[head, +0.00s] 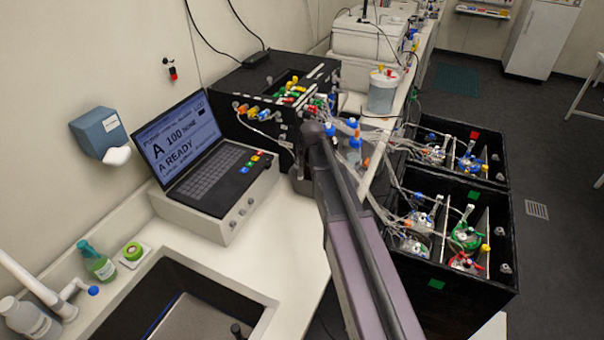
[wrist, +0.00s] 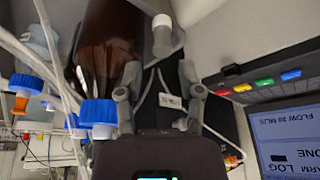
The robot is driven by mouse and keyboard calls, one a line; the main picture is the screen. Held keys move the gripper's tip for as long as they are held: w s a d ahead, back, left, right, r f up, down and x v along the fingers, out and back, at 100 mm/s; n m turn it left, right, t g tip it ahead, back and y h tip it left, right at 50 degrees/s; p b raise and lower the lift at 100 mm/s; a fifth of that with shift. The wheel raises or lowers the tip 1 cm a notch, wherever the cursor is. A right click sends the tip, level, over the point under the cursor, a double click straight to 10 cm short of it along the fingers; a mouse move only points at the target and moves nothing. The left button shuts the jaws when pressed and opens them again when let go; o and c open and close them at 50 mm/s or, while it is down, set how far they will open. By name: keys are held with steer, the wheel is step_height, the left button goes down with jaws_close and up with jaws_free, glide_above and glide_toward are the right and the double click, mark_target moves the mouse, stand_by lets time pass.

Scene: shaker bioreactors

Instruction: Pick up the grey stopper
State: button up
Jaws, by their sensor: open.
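My gripper (wrist: 159,70) shows in the wrist view with its two fingers apart and nothing between them. A pale grey-white cylindrical piece (wrist: 162,24) lies just beyond the gap between the fingertips, apart from them. It may be the grey stopper, but I cannot tell for sure. A dark brown bottle (wrist: 108,40) is left of it, behind the left finger. In the head view my arm reaches toward the black pump box (head: 262,80), and the arm hides my gripper. I cannot pick out a grey stopper there.
Blue-capped bottles (head: 355,140) and loose tubing crowd the space right of the pump box. The blue caps (wrist: 98,112) are close to my left finger in the wrist view. A laptop (head: 190,150) is at left. Black shaker boxes (head: 450,285) stand at right.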

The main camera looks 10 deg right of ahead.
mark_target(301, 169)
steer(key=shift+b+x, duration=2.35)
steer(key=shift+x, duration=0.25)
steer(key=shift+a, duration=0.2)
steer(key=c, duration=0.6)
